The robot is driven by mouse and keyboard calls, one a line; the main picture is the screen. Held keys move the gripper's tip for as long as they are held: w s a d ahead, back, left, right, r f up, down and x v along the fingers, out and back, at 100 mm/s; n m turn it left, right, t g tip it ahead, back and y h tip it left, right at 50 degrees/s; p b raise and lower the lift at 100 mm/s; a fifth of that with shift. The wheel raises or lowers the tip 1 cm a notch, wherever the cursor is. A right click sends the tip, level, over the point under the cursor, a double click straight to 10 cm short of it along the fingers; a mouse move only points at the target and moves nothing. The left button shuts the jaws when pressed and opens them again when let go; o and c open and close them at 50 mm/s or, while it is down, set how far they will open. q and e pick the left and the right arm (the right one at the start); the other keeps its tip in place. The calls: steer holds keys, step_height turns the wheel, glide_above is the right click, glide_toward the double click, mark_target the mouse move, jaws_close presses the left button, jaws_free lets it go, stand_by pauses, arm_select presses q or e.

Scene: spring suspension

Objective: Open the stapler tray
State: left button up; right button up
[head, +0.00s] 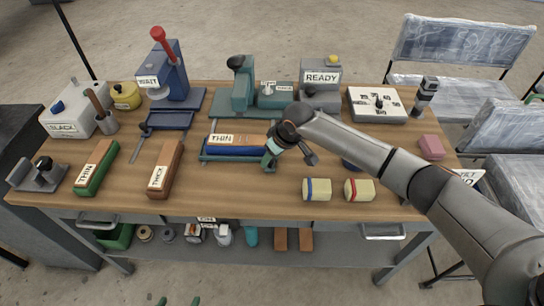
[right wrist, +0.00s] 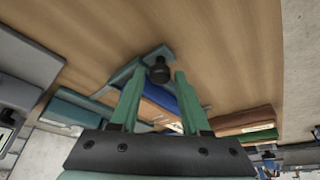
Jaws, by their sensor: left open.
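The teal stapler (head: 243,95) stands at the back middle of the table in the head view. Its teal tray (head: 215,157) lies in front of it, holding a blue piece (head: 235,151) under a brown block labelled THIN (head: 225,139). In the right wrist view a black knob (right wrist: 159,70) stands on the teal tray end. My right gripper (head: 272,155) is at the tray's right end. Its green fingers (right wrist: 160,72) are open on either side of the knob, with small gaps. My left gripper (head: 179,301) is open and empty at the bottom edge, off the table.
A green THIN block (head: 97,168) and a brown THICK block (head: 166,168) lie left of the tray. Two cream rolls (head: 338,190) lie to its right. A blue press (head: 172,80) stands back left, a READY box (head: 321,82) back right. The table's front middle is clear.

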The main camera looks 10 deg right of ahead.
steer(key=shift+o, duration=1)
steer(key=v, duration=1.2)
steer(key=shift+s+r+p, duration=0.2)
steer(key=shift+r+p, duration=0.05)
steer(key=shift+p, duration=0.1)
